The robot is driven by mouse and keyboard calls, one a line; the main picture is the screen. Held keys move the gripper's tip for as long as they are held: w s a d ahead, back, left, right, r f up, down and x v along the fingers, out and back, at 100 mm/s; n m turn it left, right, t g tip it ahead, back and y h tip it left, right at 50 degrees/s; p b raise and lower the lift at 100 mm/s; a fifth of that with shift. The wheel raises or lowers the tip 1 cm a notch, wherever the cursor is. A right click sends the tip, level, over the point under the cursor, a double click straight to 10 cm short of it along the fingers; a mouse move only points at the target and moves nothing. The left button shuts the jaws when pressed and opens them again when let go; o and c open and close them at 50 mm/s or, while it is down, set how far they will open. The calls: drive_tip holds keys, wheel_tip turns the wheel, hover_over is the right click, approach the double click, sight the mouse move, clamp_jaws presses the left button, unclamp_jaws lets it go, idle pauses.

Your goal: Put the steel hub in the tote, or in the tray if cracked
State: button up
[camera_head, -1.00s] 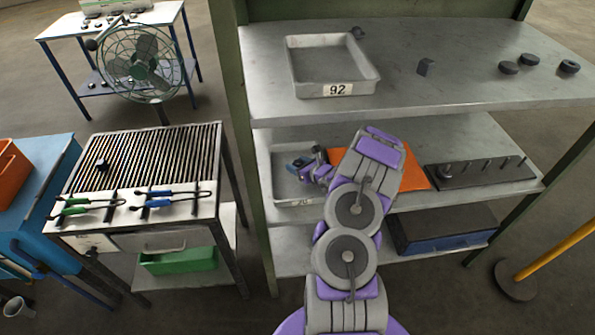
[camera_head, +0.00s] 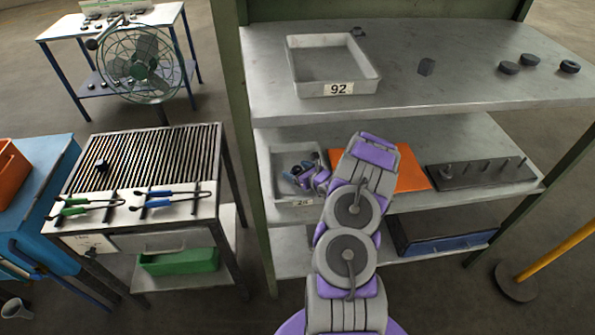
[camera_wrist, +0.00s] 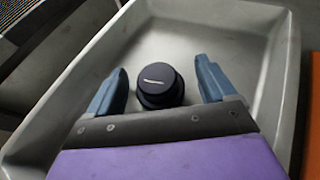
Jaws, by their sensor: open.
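A dark round stepped hub (camera_wrist: 160,86) sits inside a light grey tray (camera_wrist: 245,22) in the wrist view. A short pale line marks its top face; I cannot tell whether it is a crack. My gripper (camera_wrist: 161,66) is open, with one blue finger on each side of the hub and gaps between. In the head view my gripper (camera_head: 293,177) reaches down into the grey tray (camera_head: 270,175) on the middle shelf, where the hub is mostly hidden. A second grey tray (camera_head: 335,90), labelled 92, stands empty on the top shelf.
An orange mat (camera_head: 411,172) and a dark pegged plate (camera_head: 480,173) lie right of my arm. Dark round parts (camera_head: 530,60) sit on the top shelf. A slatted grill table (camera_head: 140,160) with tongs, a green bin (camera_head: 178,260) and a fan (camera_head: 140,65) are left.

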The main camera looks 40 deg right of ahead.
drive_tip(key=p+v, duration=0.2)
drive_tip(key=v, duration=1)
drive_tip(key=shift+w+r, duration=0.1)
drive_tip(key=shift+r, duration=0.05)
